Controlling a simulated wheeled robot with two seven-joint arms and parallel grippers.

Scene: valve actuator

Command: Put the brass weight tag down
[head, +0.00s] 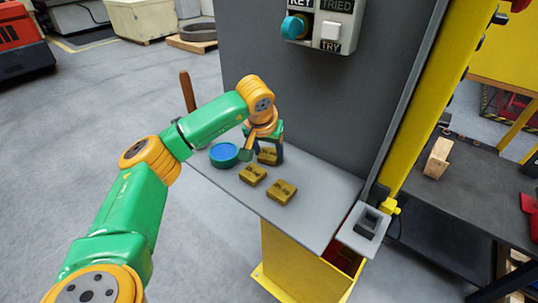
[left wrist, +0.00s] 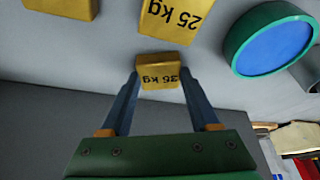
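The brass weight tag (left wrist: 160,73), marked 35 kg, sits between the fingertips of my left gripper (left wrist: 160,76) in the left wrist view. Both fingers touch its sides, so the gripper looks shut on it. In the head view the left gripper (head: 267,152) points down over the grey shelf (head: 322,212), with the tag (head: 268,157) between its fingers. I cannot tell whether the tag touches the shelf. My right gripper is not in view.
A 25 kg tag (head: 253,175) and another brass tag (head: 283,191) lie nearby on the shelf. A round green-rimmed blue dish (head: 223,155) stands at the left. A grey panel (head: 325,110) rises behind. The shelf's right part is clear.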

